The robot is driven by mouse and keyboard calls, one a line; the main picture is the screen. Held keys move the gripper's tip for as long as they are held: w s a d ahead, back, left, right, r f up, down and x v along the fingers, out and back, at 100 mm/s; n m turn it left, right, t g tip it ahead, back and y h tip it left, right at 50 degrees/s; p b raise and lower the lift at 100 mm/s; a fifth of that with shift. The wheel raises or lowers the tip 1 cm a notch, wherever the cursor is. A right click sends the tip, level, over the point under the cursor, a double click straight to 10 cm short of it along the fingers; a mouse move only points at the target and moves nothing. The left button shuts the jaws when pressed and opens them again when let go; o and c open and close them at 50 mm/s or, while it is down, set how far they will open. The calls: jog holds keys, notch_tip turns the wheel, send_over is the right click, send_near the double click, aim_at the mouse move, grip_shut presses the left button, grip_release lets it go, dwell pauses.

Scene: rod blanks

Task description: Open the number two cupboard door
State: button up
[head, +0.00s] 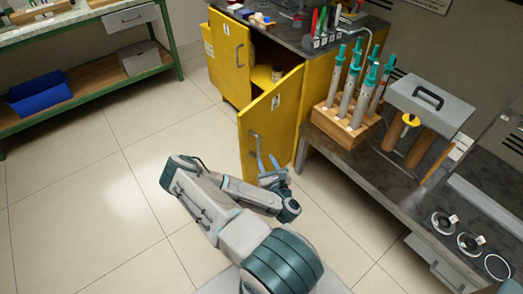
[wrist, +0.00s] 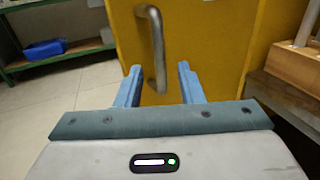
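The yellow cupboard (head: 317,83) has two doors, both standing ajar or open. The right door (head: 271,121) carries a small white label too small to read surely and a grey bar handle (head: 254,143). The left door (head: 229,60) also has a label and a handle (head: 239,56). My gripper (head: 267,163) is at the lower part of the right door, by its handle. In the wrist view my gripper (wrist: 158,69) is open, with the upright handle (wrist: 158,45) lying between the blue fingers in the picture. I cannot tell whether they touch it.
A dark bench (head: 340,155) with a wooden rack (head: 346,127) of teal-capped rods stands close right of the door. A green-framed bench (head: 110,80) with a blue bin (head: 39,92) stands at the left. The tiled floor (head: 130,170) left of the door is clear.

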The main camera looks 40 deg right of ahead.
jog(key=shift+v, duration=2.35)
